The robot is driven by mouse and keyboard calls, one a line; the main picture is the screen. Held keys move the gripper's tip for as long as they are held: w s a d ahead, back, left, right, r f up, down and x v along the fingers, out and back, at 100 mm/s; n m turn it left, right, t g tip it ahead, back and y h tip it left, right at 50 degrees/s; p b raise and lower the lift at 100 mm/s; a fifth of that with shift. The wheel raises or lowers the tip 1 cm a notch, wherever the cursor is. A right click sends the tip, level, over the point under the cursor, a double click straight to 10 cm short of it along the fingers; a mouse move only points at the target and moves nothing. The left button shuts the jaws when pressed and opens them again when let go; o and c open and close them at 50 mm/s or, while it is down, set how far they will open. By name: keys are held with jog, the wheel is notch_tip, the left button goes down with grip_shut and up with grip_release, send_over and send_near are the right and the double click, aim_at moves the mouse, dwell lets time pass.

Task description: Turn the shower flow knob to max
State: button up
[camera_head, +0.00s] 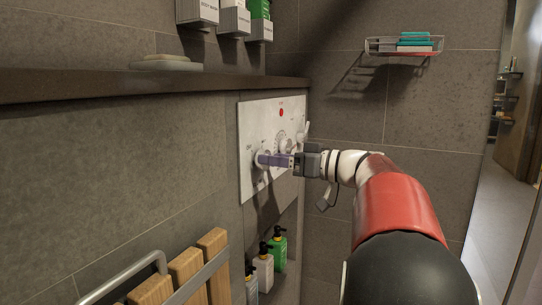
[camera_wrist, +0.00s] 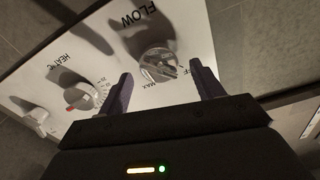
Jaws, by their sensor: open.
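The flow knob (camera_wrist: 158,66) is a round silver-grey knob on a white wall panel (camera_head: 250,180). In the wrist view, FLOW is printed above it, MAX below it, and a partly covered OFF to its right. I cannot clearly tell where the knob points. My gripper (camera_head: 275,160) is open, with two dark purple fingers. In the wrist view, my gripper (camera_wrist: 164,85) has one finger left of the knob and the other right of it, with gaps showing on both sides. In the head view the fingers partly hide the knob.
A heating knob (camera_wrist: 80,97) sits on the same panel, with a white handle (camera_wrist: 36,121) beyond it. A dark ledge (camera_head: 130,88) runs above the panel. Bottles (camera_head: 263,270) and a towel rail (camera_head: 125,278) are below. A wire shelf (camera_head: 400,47) hangs at the back.

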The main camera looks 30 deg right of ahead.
jog(key=shift+x, duration=0.8)
jog(key=shift+s, duration=0.1)
jog(key=c, duration=1)
jog(key=shift+m, duration=0.5)
jog(key=shift+f+m+p, duration=0.1)
jog(key=shift+m+p, duration=2.25)
jog(key=shift+m, duration=6.05)
